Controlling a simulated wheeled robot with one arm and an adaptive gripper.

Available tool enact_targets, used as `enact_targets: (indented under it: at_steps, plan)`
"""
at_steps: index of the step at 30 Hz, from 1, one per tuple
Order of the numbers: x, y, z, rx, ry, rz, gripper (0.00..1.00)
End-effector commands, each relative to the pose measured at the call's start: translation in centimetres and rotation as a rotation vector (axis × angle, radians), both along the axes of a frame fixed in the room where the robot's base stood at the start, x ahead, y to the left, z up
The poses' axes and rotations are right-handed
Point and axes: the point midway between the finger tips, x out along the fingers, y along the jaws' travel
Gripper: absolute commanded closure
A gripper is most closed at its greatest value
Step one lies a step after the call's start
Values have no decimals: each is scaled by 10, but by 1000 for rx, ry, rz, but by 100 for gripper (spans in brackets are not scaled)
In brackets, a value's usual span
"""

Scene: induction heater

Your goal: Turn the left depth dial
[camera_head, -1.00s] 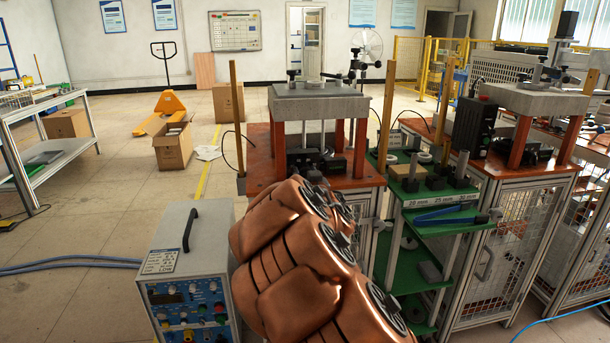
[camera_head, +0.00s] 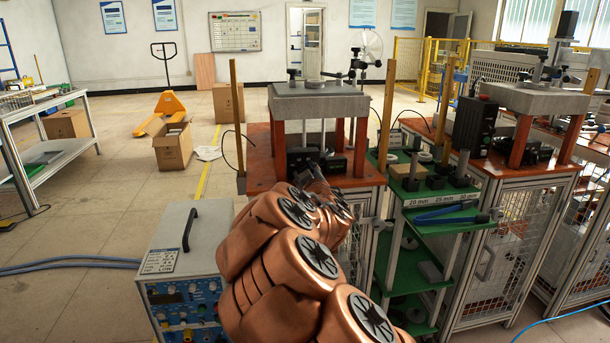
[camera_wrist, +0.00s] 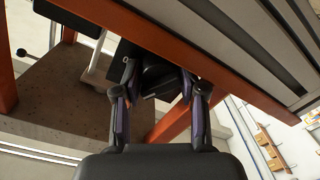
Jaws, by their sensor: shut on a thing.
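My gripper (camera_wrist: 160,80) reaches in under the grey slab (camera_head: 318,103) of the left press-like stand, among its orange-brown posts. In the wrist view its two fingers close in from both sides on a small dark part (camera_wrist: 161,82), which I take to be the left depth dial. The dial's face and markings are hidden by the fingers and shadow. In the head view the gripper (camera_head: 315,172) is small and dark, in front of the black mechanism (camera_head: 300,160) below the slab.
An orange-brown beam (camera_wrist: 200,55) and posts crowd close around my gripper. A power box with a handle (camera_head: 185,255) stands at the left front. A green shelf unit (camera_head: 425,205) with small parts stands right of the stand. Open floor lies to the left.

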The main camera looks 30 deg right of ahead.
Motion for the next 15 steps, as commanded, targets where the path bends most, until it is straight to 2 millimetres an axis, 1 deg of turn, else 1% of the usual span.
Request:
enact_targets:
  at_steps: [6, 15]
  plan:
    - [-1, -1, 1, -92, 37, -3, 94]
    - [-1, -1, 2, -140, 57, -3, 94]
